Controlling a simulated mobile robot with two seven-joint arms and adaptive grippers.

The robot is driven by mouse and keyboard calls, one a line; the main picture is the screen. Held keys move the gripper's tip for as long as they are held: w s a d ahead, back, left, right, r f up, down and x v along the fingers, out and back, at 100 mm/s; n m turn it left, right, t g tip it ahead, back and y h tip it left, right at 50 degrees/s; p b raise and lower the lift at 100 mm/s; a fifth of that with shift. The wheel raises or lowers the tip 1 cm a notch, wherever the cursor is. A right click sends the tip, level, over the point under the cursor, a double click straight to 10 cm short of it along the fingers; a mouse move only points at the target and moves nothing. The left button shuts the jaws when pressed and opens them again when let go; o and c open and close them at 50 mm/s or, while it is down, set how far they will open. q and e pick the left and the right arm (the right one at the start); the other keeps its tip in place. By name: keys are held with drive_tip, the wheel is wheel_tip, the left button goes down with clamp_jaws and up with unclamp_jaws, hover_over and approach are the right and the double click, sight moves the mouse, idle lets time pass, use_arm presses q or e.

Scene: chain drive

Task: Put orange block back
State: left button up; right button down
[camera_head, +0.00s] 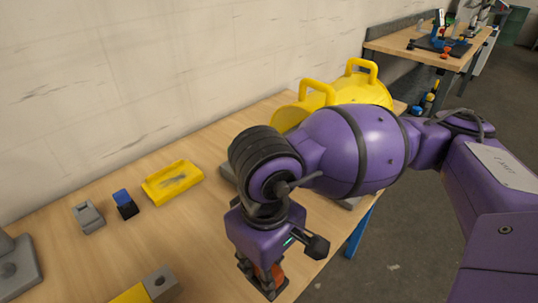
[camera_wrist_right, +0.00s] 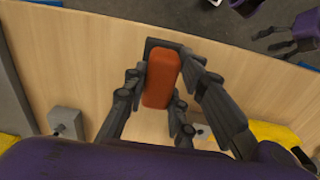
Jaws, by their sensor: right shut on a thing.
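The orange block (camera_wrist_right: 160,80) is between the fingers of my right gripper (camera_wrist_right: 168,74) in the right wrist view. The gripper is shut on it. In the head view my right gripper (camera_head: 262,277) points down over the front part of the wooden table, and only a small orange-red piece of the block (camera_head: 277,272) shows between its fingers. A dark edge shows at the far end of the block in the wrist view; I cannot tell what it belongs to. Whether the block touches the table is unclear.
On the table (camera_head: 110,236) lie a yellow tray-like part (camera_head: 172,182), a blue-and-black block (camera_head: 125,204) and a grey block (camera_head: 88,217). A yellow-and-grey part (camera_head: 148,288) is near the front. A yellow handled cover (camera_head: 355,92) stands behind my right arm.

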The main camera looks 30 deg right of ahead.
drive_tip(key=w+f, duration=0.3)
drive_tip(key=w, duration=0.1)
drive_tip(key=w+f, duration=0.3)
drive_tip(key=w, duration=0.1)
drive_tip(key=w+d+f+p, duration=0.1)
drive_tip(key=w+f, duration=0.2)
drive_tip(key=w, duration=0.1)
drive_tip(key=shift+w+d+f, duration=0.1)
drive_tip(key=shift+w+f, duration=0.15)
wheel_tip(320, 180, down, 3)
drive_tip(key=shift+r, duration=0.1)
drive_tip(key=shift+f, duration=0.25)
drive_tip(key=c, duration=1.5)
unclamp_jaws()
drive_tip(key=shift+o, duration=0.2)
